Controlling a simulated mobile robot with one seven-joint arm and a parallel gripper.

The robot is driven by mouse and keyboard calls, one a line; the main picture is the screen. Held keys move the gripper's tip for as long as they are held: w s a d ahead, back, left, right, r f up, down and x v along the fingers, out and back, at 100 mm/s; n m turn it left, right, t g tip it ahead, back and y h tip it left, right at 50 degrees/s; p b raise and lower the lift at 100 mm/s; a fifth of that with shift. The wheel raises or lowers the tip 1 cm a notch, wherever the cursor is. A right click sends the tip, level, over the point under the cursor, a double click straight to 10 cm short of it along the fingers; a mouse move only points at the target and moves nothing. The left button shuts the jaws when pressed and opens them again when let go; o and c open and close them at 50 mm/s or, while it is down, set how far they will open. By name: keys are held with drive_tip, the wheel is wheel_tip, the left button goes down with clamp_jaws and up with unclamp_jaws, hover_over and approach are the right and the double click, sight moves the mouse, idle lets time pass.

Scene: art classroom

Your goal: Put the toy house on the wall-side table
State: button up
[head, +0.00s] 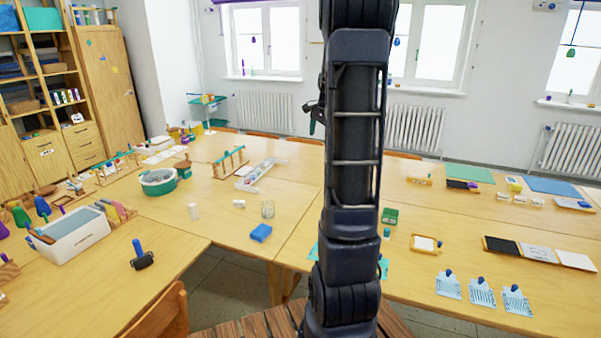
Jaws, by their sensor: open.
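I cannot make out a toy house in the head view. My arm rises through the middle of the picture and hides part of the tables and wall behind it. I cannot make out my gripper or its fingers. Long wooden tables are joined together across the room. The right-hand run of tables (420,205) lies nearer the windowed wall. I cannot tell which one is the wall-side table.
Patterned cards (482,291) lie front right. A wooden chair (160,318) and slatted wooden surface (250,326) are close in front.

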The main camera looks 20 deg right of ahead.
drive_tip(key=s+a+r+n, duration=0.4)
drive_tip(key=s+a, duration=0.4)
drive_tip(key=a, duration=0.1)
drive_tip(key=s+a+n+t, duration=0.1)
drive_tip(key=s+a+n, duration=0.4)
drive_tip(key=s, duration=0.6)
drive_tip(key=s+a+f+n+t, duration=0.1)
drive_tip(key=s+a+n, duration=0.4)
drive_tip(key=s, duration=0.6)
drive_tip(key=shift+a+f+n, duration=0.25)
drive_tip(key=shift+a+n, duration=0.05)
drive_tip(key=shift+a, duration=0.9)
